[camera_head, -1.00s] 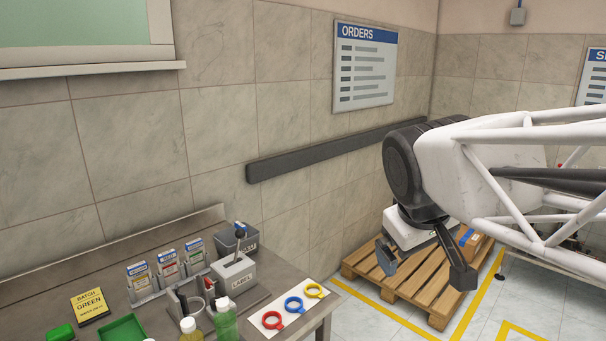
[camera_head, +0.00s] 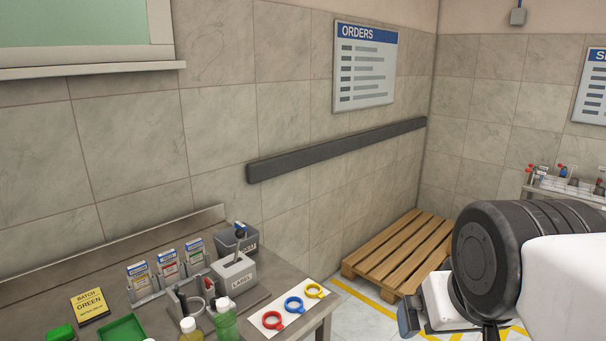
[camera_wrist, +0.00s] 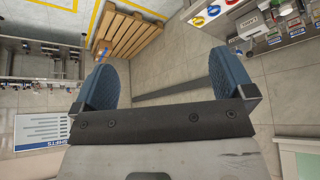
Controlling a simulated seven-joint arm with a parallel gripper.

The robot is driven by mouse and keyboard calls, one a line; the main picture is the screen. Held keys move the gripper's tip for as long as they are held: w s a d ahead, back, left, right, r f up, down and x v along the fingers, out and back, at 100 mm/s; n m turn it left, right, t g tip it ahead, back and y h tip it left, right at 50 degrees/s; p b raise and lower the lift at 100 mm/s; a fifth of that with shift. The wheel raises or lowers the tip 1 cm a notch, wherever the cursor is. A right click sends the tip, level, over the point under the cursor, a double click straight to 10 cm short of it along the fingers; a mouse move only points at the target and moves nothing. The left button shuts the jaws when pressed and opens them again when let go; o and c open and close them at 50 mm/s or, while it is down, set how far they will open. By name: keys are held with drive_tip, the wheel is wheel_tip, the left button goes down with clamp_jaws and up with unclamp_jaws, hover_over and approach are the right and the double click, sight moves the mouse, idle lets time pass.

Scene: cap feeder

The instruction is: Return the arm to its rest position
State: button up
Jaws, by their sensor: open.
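My gripper (camera_wrist: 162,78) is open and empty in the wrist view, with its two blue-padded fingers wide apart and only floor and wall behind them. In the head view my arm is at the lower right, in front of the wooden pallet's (camera_head: 400,252) right end. One dark finger (camera_head: 408,318) shows at the lower edge there; the rest of the gripper is hidden or cut off. The gripper is well to the right of the bench (camera_head: 262,298) and apart from it.
The bench holds red, blue and yellow rings (camera_head: 294,305), a label box (camera_head: 233,273), bottles (camera_head: 226,320), small card packs (camera_head: 167,264) and a green tray (camera_head: 122,330). A rack (camera_head: 565,190) stands at the far right. Floor between bench and pallet is clear.

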wheel_tip(320, 180, down, 9)
drive_tip(key=w+g, duration=0.1)
drive_tip(key=g, duration=0.2)
drive_tip(key=shift+w+d+f, duration=0.15)
drive_tip(key=shift+w+d, duration=0.05)
